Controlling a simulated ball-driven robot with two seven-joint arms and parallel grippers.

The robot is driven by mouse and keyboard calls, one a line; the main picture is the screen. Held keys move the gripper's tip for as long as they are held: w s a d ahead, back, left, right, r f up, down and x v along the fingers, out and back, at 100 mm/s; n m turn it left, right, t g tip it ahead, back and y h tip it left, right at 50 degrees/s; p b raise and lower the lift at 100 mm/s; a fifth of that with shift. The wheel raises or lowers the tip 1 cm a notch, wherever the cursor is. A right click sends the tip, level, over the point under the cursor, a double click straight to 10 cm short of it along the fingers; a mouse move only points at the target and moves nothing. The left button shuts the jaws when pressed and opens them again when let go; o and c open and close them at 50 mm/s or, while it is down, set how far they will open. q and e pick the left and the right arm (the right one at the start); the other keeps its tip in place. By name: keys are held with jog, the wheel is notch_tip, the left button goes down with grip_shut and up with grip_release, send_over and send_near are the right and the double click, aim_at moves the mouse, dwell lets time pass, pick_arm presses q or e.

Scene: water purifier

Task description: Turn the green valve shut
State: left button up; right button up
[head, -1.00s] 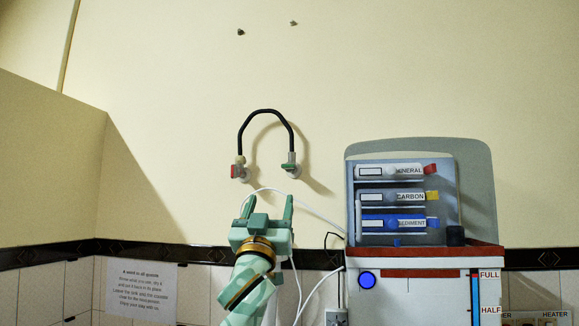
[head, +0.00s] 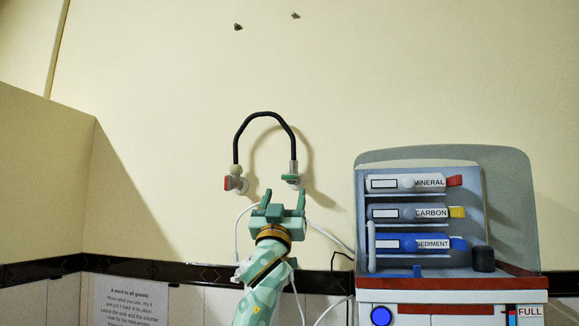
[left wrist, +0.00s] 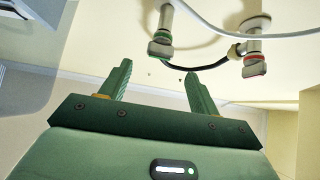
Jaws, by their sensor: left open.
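The green valve (head: 291,179) is on the wall at the right end of a black curved hose. Its green handle lies roughly level in the head view. It also shows in the left wrist view (left wrist: 160,47), beyond the space between the fingertips. My left gripper (head: 284,192) is open and empty, with its fingers pointing up, just below the green valve. The valve lies nearer the right finger in the head view. I see no clear contact between the fingers and the valve. My right gripper is out of view.
A red-handled valve (head: 230,183) is at the hose's left end, close to my left gripper. The black hose (head: 264,114) arches above. A water purifier (head: 440,157) with several labelled filters stands at the right. A white tube (head: 328,234) runs behind the gripper.

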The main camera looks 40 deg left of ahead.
aim_at(290, 180)
pick_arm(q)
jog(key=p+x, duration=0.3)
jog(key=x, duration=0.4)
jog(key=shift+w+a, duration=0.2)
jog(key=shift+w, duration=0.1)
jog(key=shift+w+r, duration=0.15)
jog(key=shift+r, duration=0.2)
jog(key=shift+w+a, duration=0.1)
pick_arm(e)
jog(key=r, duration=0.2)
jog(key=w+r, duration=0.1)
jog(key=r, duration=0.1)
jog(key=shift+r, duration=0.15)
pick_arm(q)
jog(key=shift+w+f, duration=0.1)
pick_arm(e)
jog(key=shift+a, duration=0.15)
pick_arm(q)
jog(key=c, duration=1)
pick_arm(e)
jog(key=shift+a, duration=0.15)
